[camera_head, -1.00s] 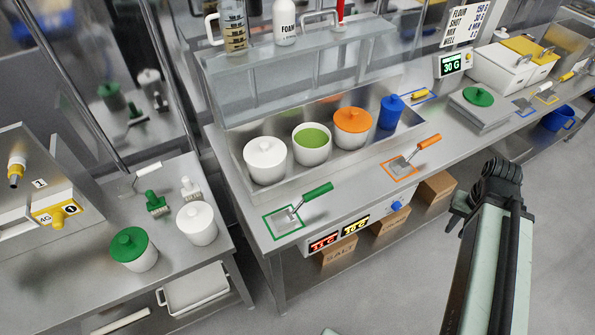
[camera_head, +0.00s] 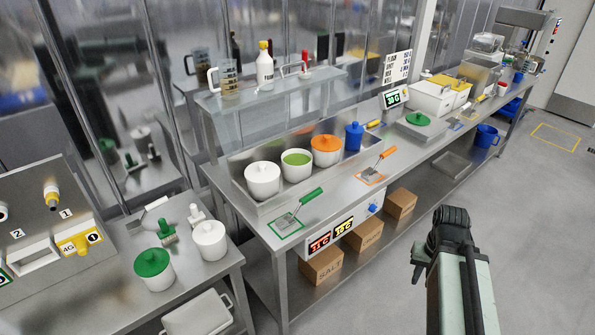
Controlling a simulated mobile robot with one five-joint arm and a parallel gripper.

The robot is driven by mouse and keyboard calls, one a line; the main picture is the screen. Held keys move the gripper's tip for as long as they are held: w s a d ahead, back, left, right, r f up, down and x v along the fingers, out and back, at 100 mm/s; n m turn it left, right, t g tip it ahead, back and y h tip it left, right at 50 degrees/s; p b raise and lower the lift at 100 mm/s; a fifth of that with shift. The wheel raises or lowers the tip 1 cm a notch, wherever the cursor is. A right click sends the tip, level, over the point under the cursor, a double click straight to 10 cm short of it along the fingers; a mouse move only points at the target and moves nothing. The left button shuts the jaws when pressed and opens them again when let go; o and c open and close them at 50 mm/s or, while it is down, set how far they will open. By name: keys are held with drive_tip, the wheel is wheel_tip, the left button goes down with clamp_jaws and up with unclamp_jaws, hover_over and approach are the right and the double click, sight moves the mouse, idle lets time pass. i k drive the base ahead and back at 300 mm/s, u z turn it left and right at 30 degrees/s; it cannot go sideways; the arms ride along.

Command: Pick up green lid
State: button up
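A round green lid (camera_head: 417,119) with a knob lies on the flat metal scale on the long bench, right of the blue container. A second green lid (camera_head: 152,262) sits on a white pot on the left bench. An uncovered white pot (camera_head: 297,168) with green contents stands in the metal tray between a white-lidded pot and an orange-lidded pot. My gripper (camera_head: 418,262) is at the lower right, over the floor in front of the bench, apart from both lids. Its fingers are small and dark, and I cannot tell whether they are open.
The metal scale (camera_head: 424,132) has a display reading 30 G behind it. Green-handled (camera_head: 299,209) and orange-handled (camera_head: 377,166) scrapers lie along the front edge. Boxes (camera_head: 322,266) stand on the lower shelf. The floor (camera_head: 540,230) at right is clear.

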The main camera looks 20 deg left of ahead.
sight(418, 118)
drive_tip(key=z, duration=0.9)
drive_tip(key=i, duration=1.85)
drive_tip(key=u, duration=2.75)
